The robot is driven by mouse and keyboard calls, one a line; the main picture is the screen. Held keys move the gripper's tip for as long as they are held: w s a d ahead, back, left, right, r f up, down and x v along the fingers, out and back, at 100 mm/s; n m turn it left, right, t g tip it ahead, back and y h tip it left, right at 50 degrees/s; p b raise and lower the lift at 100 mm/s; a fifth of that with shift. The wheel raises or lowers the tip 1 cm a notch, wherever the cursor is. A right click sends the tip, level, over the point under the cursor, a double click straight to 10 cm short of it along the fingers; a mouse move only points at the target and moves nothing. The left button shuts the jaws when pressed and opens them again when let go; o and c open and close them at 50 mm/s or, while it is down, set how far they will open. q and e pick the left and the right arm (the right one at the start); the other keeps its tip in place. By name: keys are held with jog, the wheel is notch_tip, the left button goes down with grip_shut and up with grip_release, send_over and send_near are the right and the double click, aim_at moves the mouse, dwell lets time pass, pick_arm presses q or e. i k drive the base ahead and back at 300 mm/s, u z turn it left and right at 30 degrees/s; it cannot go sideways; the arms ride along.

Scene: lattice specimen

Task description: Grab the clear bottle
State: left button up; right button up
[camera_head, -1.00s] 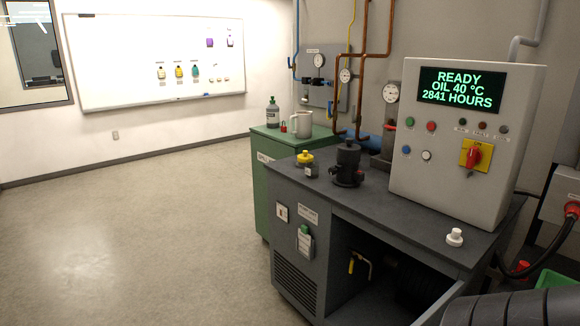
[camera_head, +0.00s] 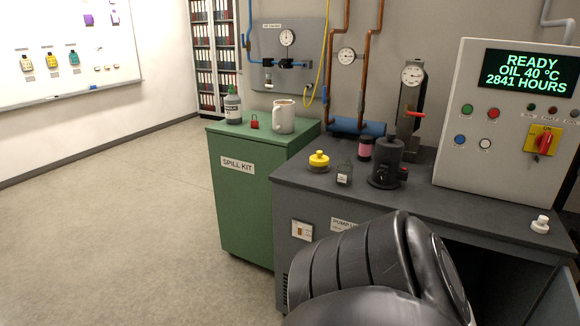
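A small clear bottle (camera_head: 344,175) with a pale label stands upright on the dark workbench top, near its left end. It stands between a yellow-topped container (camera_head: 319,162) and a black pump-like fitting (camera_head: 387,165). A black ribbed arm link of mine fills the lower middle of the view, in front of the bench and below the bottle. Neither gripper shows in the view. Nothing is seen touching the bottle.
A dark jar with a pink label (camera_head: 365,148) stands behind the bottle. The tall control box (camera_head: 500,165) stands to the right, and a white knob (camera_head: 540,224) near the bench front. A green cabinet (camera_head: 237,203) adjoins at left. The floor at left is clear.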

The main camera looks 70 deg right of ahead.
aim_at(346, 168)
jog(key=i, duration=0.25)
jog(key=z, duration=2.3)
jog(key=i, duration=0.75)
